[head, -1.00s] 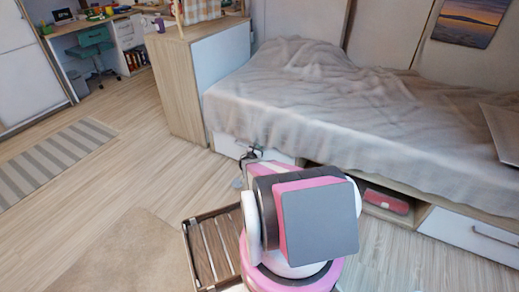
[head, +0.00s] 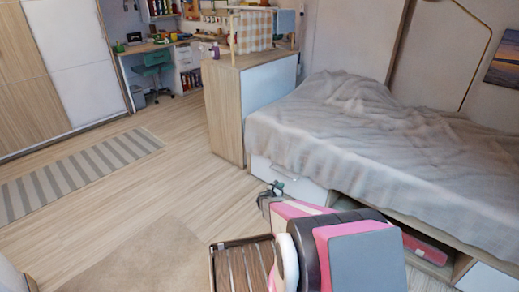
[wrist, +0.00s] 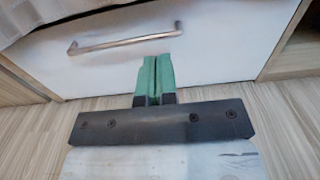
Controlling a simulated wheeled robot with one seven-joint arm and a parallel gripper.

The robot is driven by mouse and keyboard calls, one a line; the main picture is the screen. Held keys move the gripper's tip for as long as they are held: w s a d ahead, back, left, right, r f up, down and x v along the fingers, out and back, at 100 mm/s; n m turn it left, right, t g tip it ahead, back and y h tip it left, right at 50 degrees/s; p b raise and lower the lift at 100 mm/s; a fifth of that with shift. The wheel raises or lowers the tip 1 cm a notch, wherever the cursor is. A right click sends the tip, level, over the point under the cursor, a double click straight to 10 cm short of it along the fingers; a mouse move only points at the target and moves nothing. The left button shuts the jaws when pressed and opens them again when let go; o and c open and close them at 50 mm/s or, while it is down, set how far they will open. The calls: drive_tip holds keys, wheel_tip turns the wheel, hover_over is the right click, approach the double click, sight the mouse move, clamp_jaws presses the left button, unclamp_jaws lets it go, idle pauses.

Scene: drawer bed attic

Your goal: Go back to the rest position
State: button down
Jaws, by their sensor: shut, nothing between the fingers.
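My gripper (head: 268,193) is low in front of the bed, at the white drawer (head: 288,180) under the bed's left end. In the wrist view its two green fingers (wrist: 157,75) are pressed together with nothing between them. They point at the drawer front (wrist: 185,60), below its metal handle (wrist: 125,40) and not around it. I cannot tell whether the fingertips touch the drawer front. The drawer looks shut. My pink and grey arm hides part of the floor and of the bed's lower front.
A slatted wooden crate (head: 222,268) stands on the floor beside my arm. An open compartment under the bed (head: 340,150) holds a pink-red case (head: 425,248). A wooden cabinet (head: 225,110) stands left of the bed. The floor (head: 180,185) is clear to the left, around a striped rug (head: 75,178).

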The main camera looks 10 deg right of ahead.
drive_tip(key=s+a+r+m+g+y, duration=0.35)
drive_tip(key=s+r+m+g, duration=0.55)
drive_tip(key=s+r+m, duration=0.8)
drive_tip(key=s+a+r+m+g+y, duration=0.1)
drive_tip(key=s+a+r+m+y, duration=0.7)
drive_tip(key=s+a+r+y, duration=0.3)
drive_tip(key=s+a+r, duration=0.2)
drive_tip(key=a+r, duration=0.2)
drive_tip(key=a, duration=0.1)
drive_tip(key=shift+s+g, duration=0.3)
drive_tip(key=shift+g, duration=0.1)
